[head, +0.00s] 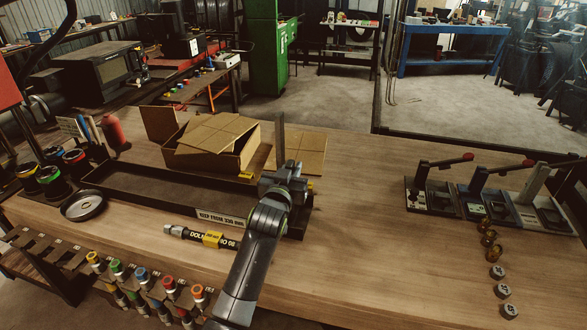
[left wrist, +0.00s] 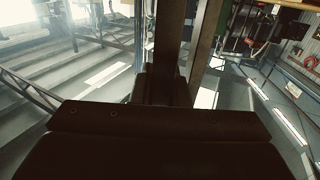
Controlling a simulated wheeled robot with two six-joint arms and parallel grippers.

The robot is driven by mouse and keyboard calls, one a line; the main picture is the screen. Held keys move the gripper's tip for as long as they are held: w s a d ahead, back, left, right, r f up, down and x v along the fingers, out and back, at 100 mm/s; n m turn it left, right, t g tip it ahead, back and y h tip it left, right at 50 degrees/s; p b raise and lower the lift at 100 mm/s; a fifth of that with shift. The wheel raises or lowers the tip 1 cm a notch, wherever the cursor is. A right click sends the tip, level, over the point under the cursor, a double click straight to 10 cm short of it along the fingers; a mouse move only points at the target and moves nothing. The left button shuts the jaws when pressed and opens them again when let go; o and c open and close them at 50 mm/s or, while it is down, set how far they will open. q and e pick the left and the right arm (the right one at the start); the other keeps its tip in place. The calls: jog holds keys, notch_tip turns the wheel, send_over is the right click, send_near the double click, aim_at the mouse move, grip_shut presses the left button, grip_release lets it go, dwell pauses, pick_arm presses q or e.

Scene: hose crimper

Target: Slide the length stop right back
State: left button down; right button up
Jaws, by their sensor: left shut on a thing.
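A long dark tray (head: 140,190) lies on the wooden bench, with a label reading about "KEEP FROM 330 mm" on its front edge. A dark upright post (head: 280,132), apparently the length stop's, stands at the tray's right part. My left gripper (head: 283,178) is at the foot of this post and shut on it, as far as I can tell. The fingers and the stop's base are largely hidden by the gripper body. In the left wrist view a dark post (left wrist: 170,45) rises just beyond the gripper's dark body. My right gripper is not in view.
A hose with a yellow tag (head: 212,240) lies in front of the tray. An open cardboard box (head: 225,160) stands behind it. Lever tools (head: 440,195) and several small dies (head: 497,271) are at the right. The bench between is clear.

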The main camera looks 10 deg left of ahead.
pick_arm(q)
jog(key=shift+d, duration=0.2)
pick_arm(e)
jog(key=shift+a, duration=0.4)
pick_arm(q)
jog(key=c, duration=1.4)
grip_release()
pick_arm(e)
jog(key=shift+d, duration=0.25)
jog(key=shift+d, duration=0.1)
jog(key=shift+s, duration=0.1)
